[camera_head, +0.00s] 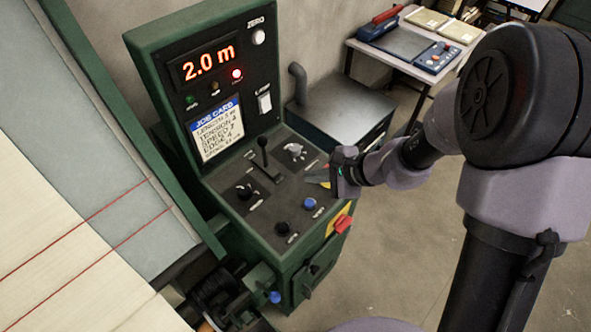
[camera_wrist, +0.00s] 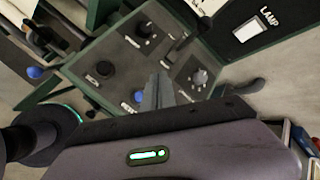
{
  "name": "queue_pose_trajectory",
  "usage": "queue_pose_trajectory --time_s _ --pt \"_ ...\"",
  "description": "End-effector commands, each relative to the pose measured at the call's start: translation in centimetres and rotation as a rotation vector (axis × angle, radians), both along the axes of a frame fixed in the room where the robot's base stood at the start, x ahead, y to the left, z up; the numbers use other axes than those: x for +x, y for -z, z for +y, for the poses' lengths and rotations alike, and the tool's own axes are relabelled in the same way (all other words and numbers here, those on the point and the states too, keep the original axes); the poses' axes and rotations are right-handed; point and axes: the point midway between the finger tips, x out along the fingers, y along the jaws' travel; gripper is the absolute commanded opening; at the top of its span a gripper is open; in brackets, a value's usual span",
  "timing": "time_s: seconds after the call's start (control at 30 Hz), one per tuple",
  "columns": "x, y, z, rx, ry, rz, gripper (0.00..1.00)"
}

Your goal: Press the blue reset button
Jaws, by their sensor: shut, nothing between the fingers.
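A round blue button (camera_head: 309,203) sits on the sloping dark control panel (camera_head: 228,202) of a green machine. It also shows in the wrist view (camera_wrist: 139,97), just left of my fingertips and partly close to their edge. My gripper (camera_head: 319,178) is shut and empty, held over the right part of the panel, above the blue button in the head view. In the wrist view, the closed fingers (camera_wrist: 158,88) point at the panel. I cannot tell the height of the fingertips above the panel.
A black lever (camera_head: 263,153), a silver knob (camera_head: 295,151) and black knobs (camera_head: 244,191) stand on the panel. A red button (camera_head: 343,223) is at its front right corner. Another blue knob (camera_head: 274,297) sits lower down. The display (camera_head: 207,64) reads 2.0 m.

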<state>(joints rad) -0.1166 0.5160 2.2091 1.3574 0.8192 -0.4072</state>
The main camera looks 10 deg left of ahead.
Motion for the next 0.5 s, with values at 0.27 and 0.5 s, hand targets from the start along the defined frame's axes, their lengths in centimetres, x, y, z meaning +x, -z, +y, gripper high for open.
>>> queue_pose_trajectory --time_s 0.27,0.5 --pt "0.12 0.26 0.03 0.002 0.007 0.005 0.00" --pt "0.08 0.79 0.03 0.003 0.007 0.005 0.00"
